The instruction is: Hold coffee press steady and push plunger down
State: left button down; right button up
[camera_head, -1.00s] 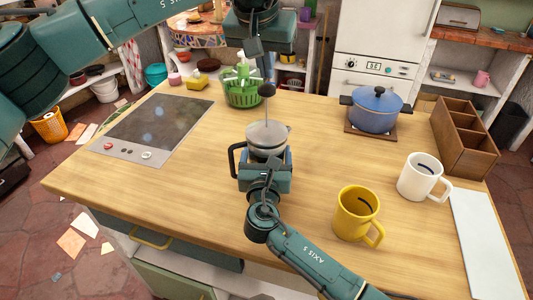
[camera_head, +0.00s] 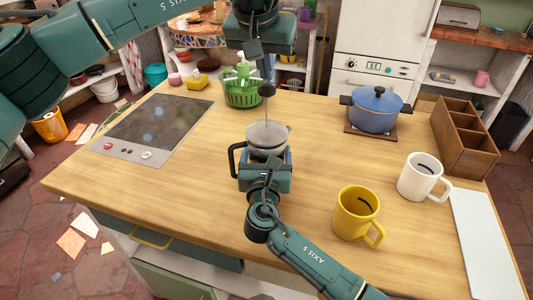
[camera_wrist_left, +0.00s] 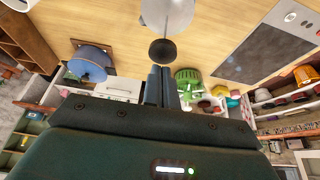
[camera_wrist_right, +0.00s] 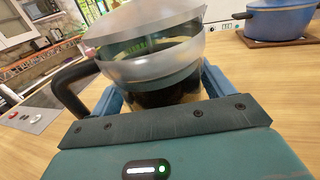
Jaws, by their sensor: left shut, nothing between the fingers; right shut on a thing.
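The coffee press (camera_head: 267,137) stands upright on the wooden counter, with a metal lid, a black side handle and a thin rod rising to a dark plunger knob (camera_head: 267,90). The rod is raised well above the lid. My right gripper (camera_head: 265,160) is shut around the press body; the right wrist view shows its fingers on both sides of the glass jug (camera_wrist_right: 165,85). My left gripper (camera_head: 268,75) is shut and empty, pointing down just above the knob. In the left wrist view its closed fingertips (camera_wrist_left: 158,72) are close to the knob (camera_wrist_left: 163,51); I cannot tell whether they touch.
A yellow mug (camera_head: 352,222) and a white mug (camera_head: 415,184) stand to the right. A blue pot (camera_head: 376,112) is on a wooden trivet behind. A wooden organizer (camera_head: 478,150) sits at the far right, a cooktop (camera_head: 150,125) at left, a green basket (camera_head: 240,97) behind.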

aim_at(265, 98)
pick_arm(q)
jog(key=shift+f, duration=4.25)
jog(key=shift+r, duration=0.1)
jog(key=shift+r, duration=3)
pick_arm(e)
jog(key=o, duration=1.7)
